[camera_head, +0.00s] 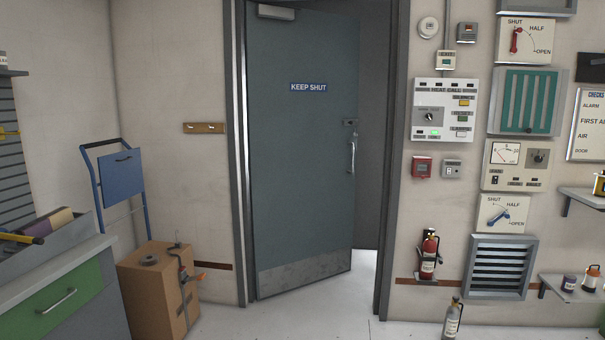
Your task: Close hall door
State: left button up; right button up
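The hall door (300,165) is a grey-blue door with a "KEEP SHUT" sign (308,87) and a metal kick plate along its bottom. It is hinged on the left side of its frame (391,170) and stands partly open. A gap shows between its right edge and the frame, with a grey wall and bright floor visible through it. A silver pull handle (352,153) is on the door's right side, below a small lock. Neither of my grippers is in view.
A cardboard box (150,290) with a tape roll and a tool stands left of the door, by a blue folding cart (120,175) and a green-drawer cabinet (65,298). Extinguishers (429,254) are at right, one on the floor (452,318). Floor before the door is clear.

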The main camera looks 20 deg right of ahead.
aim_at(302, 66)
jog(key=i+z, duration=0.15)
jog(key=z, duration=0.35)
jog(key=i, duration=3.6)
